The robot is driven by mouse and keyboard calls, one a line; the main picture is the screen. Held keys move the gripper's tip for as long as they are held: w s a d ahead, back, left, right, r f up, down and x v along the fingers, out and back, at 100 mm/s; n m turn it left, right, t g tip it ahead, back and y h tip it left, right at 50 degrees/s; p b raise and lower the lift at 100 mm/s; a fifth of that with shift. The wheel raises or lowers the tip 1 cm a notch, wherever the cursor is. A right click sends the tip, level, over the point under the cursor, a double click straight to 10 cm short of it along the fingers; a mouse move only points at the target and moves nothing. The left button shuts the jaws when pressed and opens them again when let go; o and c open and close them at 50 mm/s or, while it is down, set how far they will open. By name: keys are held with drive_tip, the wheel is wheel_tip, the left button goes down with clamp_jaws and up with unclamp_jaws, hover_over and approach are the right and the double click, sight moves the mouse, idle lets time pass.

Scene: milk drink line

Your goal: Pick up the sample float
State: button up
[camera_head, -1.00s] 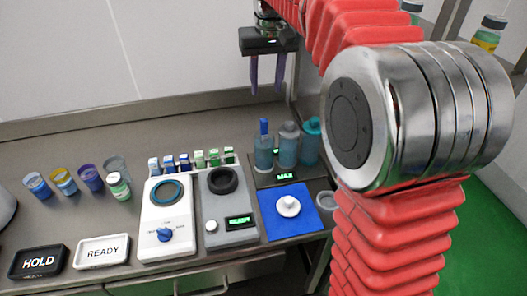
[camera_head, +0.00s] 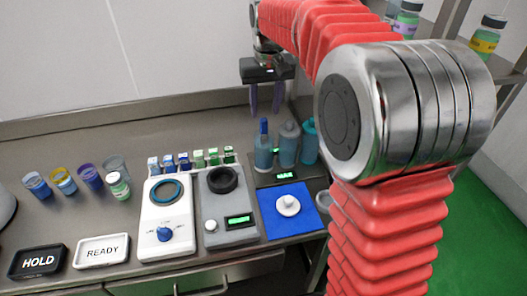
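A white round piece with a small raised knob (camera_head: 288,204) lies on a blue mat (camera_head: 272,222) at the right end of the counter; it may be the sample float, but no label shows. My gripper (camera_head: 265,111) hangs fingers down in front of the back wall, above the bottles and well above the white piece in the picture. Its two purple fingers are apart with nothing seen between them.
Several bottles (camera_head: 263,155) stand behind the blue mat by a dark scale (camera_head: 274,178). A grey device (camera_head: 229,207) and a white dial device (camera_head: 167,217) stand left of it. Cups (camera_head: 63,181) and HOLD (camera_head: 37,261) and READY (camera_head: 101,251) trays are farther left.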

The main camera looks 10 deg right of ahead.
sight(264, 120)
drive_tip(key=shift+w+f, duration=0.1)
drive_tip(key=shift+f, duration=0.5)
drive_tip(key=shift+f, duration=0.1)
drive_tip(key=shift+w+a+f, duration=0.1)
drive_tip(key=shift+w+f, duration=0.1)
drive_tip(key=shift+f, duration=0.65)
drive_tip(key=shift+w+d+f, duration=0.1)
drive_tip(key=shift+w+f, duration=0.05)
drive_tip(key=shift+f, duration=0.65)
drive_tip(key=shift+w+a+f, duration=0.1)
drive_tip(key=shift+w+f, duration=0.1)
drive_tip(key=shift+f, duration=0.65)
drive_tip(key=shift+c, duration=0.4)
clamp_jaws()
